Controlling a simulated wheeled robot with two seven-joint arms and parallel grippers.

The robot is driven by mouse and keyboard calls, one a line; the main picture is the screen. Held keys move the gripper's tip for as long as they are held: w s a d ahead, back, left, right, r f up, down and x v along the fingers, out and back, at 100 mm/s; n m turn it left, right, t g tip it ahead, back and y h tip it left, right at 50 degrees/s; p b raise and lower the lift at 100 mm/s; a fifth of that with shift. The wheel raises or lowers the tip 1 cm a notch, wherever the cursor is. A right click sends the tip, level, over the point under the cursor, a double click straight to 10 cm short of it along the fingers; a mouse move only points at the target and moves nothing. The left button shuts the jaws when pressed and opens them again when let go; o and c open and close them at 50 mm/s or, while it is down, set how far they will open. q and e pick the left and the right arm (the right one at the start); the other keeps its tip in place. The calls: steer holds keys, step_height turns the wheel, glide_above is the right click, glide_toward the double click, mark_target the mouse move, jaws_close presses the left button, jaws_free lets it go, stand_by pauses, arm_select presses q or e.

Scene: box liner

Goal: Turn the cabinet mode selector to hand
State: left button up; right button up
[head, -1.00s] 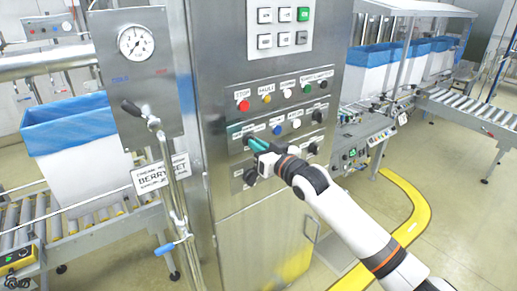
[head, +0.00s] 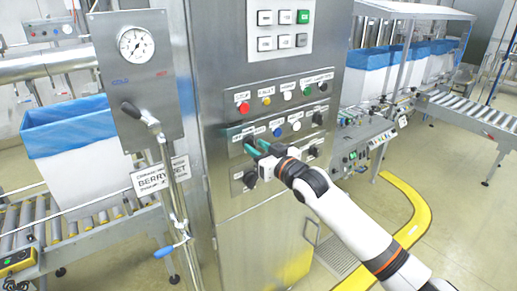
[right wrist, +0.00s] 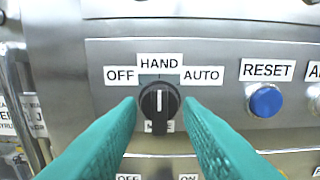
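The mode selector (right wrist: 159,101) is a black round knob with a white line. In the right wrist view the line stands upright and points at the HAND label (right wrist: 159,61), between OFF (right wrist: 120,75) and AUTO (right wrist: 201,76). The green fingers of my right gripper (right wrist: 160,108) stand one on each side of the knob, apart from each other, with a small gap showing to the knob. In the head view my right gripper (head: 256,147) is at the cabinet front (head: 262,215), and the knob is largely hidden there. My left gripper is not in view.
A blue RESET button (right wrist: 265,100) sits right of the selector. A red stop button (head: 243,107) and several lamps are in the row above. Another black knob (head: 250,178) is below. A pipe with a lever (head: 150,118) stands left of the cabinet.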

steer(key=b+v, duration=0.3)
steer(key=v, duration=0.9)
